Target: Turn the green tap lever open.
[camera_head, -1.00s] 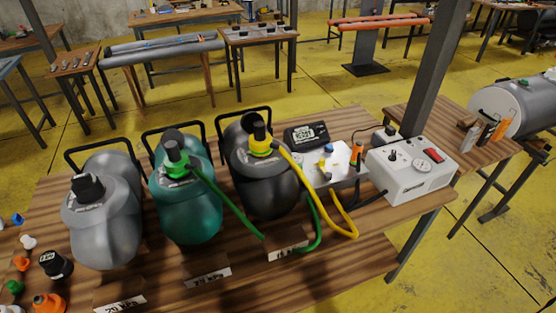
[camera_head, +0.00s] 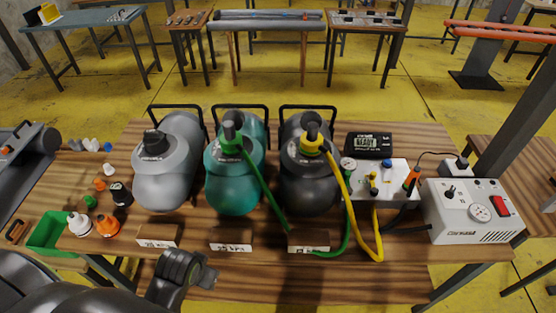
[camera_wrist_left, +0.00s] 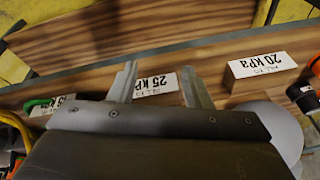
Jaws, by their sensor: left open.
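A teal vessel (camera_head: 232,185) stands mid-table with a green fitting (camera_head: 230,147) and dark top on its neck; a green hose (camera_head: 262,188) runs from it. My left gripper (camera_head: 207,275) is at the table's front edge, below the vessels, far from the box. In the left wrist view its fingers (camera_wrist_left: 160,88) are apart and empty. My right gripper is not in view.
A grey vessel (camera_head: 168,175) and a black vessel (camera_head: 308,185) flank the teal one. Label blocks (camera_head: 230,240) stand in front of them. A yellow hose (camera_head: 357,215) loops beside the green one. Loose caps (camera_head: 107,222) lie at left.

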